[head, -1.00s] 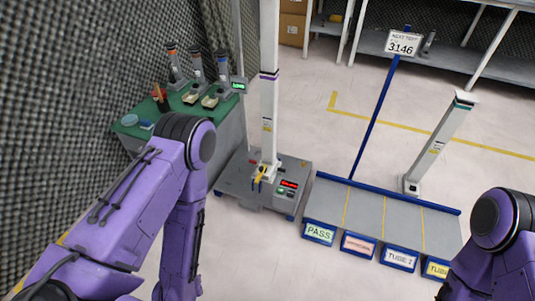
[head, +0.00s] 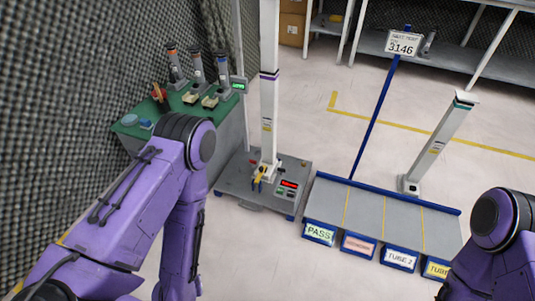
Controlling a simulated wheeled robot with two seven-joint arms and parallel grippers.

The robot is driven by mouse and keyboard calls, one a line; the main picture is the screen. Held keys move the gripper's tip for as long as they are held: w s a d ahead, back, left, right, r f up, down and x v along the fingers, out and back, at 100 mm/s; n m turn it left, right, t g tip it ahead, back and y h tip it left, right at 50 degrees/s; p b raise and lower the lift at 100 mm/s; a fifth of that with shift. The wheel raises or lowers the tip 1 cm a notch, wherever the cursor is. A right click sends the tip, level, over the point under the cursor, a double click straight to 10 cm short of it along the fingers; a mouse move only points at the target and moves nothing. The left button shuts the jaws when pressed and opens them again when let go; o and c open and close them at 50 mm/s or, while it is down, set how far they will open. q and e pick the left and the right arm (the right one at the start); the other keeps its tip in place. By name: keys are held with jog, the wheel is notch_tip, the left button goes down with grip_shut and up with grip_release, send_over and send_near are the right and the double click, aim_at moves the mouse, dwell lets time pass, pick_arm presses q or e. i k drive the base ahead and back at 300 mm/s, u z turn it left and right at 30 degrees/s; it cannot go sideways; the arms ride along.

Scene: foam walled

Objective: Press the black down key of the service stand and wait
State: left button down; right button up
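The service stand (head: 238,184) is a low grey platform on the floor near the middle. A tall white column (head: 269,95) stands upright on it, with a yellow part at its foot. A small panel with a red lit display (head: 289,184) sits on the stand, right of the column. Small keys (head: 281,191) show below the display, but which one is the black down key is too small to tell. My purple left arm bends down left of the stand and my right arm is at the lower right. Neither gripper is in view.
A green-topped bench (head: 130,131) with several upright tools stands at the left against the foam wall. A sign (head: 402,44) reads 3146. Open floor lies in front.

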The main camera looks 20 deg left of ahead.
aim_at(291, 193)
jog(key=z, duration=0.55)
jog(key=k, duration=0.65)
jog(key=z, duration=0.6)
jog(key=i, duration=1.45)
jog(key=u, duration=1.35)
jog(key=i, duration=0.45)
jog(key=u, duration=0.4)
